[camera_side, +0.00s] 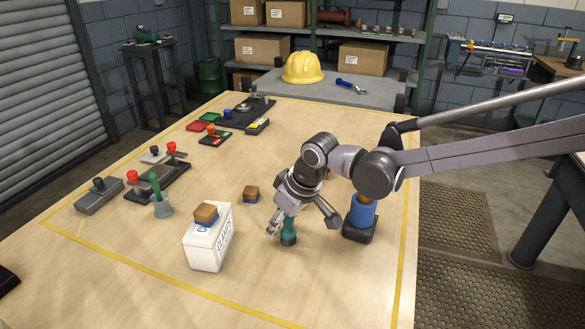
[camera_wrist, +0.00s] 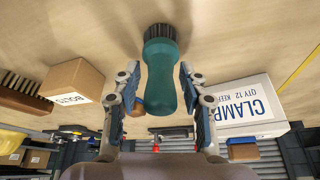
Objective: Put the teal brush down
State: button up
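The teal brush (camera_side: 289,226) stands upright on the wooden table in the side view, its dark bristle end down at the tabletop. In the wrist view the brush (camera_wrist: 162,80) has its bristles at the top of the picture, against the wood. My gripper (camera_side: 301,221) is around the handle with its fingers spread. In the wrist view my gripper (camera_wrist: 159,72) shows a finger on each side of the handle, with a visible gap at both sides. Part of the handle is hidden by a finger in the side view.
A smaller block (camera_side: 251,192) lies behind. A blue object on a dark base (camera_side: 361,218) is close on the right. The table's front middle is clear.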

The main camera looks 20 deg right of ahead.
jog(key=shift+r, duration=0.1)
jog(key=v, duration=1.2)
jog(key=s+d+m+t, duration=0.1)
jog(key=s+d, duration=0.3)
jog(key=d, duration=0.3)
jog(key=s+d+m, duration=0.2)
jog(key=s+d, duration=0.1)
jog(key=d, duration=0.5)
jog(key=s+d+f+m+t+h, duration=0.2)
jog(key=s+d+f, duration=0.3)
jog(key=s+d, duration=0.4)
jog(key=shift+s+d+f, duration=0.3)
jog(key=shift+s+d, duration=0.1)
